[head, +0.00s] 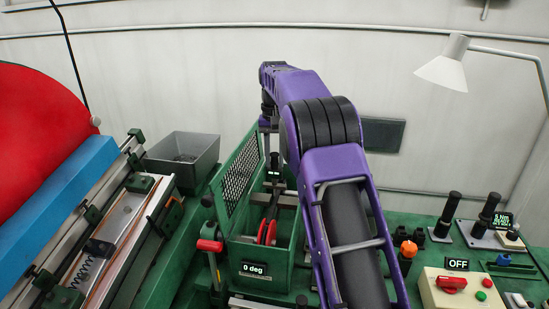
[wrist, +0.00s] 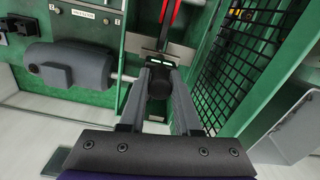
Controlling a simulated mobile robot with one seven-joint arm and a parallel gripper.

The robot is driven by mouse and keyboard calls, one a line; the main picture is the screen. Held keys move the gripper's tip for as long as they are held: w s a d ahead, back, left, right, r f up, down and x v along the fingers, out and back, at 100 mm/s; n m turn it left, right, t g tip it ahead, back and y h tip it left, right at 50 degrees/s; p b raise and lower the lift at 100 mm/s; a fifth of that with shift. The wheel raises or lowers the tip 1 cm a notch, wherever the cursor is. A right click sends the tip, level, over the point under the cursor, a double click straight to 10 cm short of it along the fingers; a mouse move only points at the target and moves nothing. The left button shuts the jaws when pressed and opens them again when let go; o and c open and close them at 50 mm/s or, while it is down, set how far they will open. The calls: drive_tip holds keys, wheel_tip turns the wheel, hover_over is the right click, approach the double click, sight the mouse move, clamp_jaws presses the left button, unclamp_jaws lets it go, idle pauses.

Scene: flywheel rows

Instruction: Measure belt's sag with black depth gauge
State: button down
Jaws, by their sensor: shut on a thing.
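My gripper (wrist: 158,76) is shut on the round black handle (wrist: 158,88) of the black depth gauge. The gauge shows a small display and, just beyond it, a silver crossbar plate (wrist: 135,45). In the head view the gauge (head: 275,162) stands roughly upright inside the open green housing, above a red wheel (head: 267,231). A red and dark strip, perhaps the belt (wrist: 170,14), runs beyond the crossbar in the wrist view. I cannot tell whether the crossbar touches it. The gauge's reading is too small to make out.
A mesh guard (head: 241,172) stands raised at the housing's left; it is close on the right in the wrist view (wrist: 242,55). A "0 deg" display (head: 254,269) is on the housing front. A grey bin (head: 184,158) stands left. A control box (head: 457,291) and black-handled tools stand right.

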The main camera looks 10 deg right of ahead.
sight(274, 168)
drive_tip(key=shift+f+b, duration=0.85)
drive_tip(key=shift+f, duration=1.2)
drive_tip(key=shift+p, duration=0.4)
idle(0.7)
drive_tip(key=shift+r, duration=0.1)
drive_tip(key=shift+r+p, duration=0.6)
drive_tip(key=shift+r, duration=2.35)
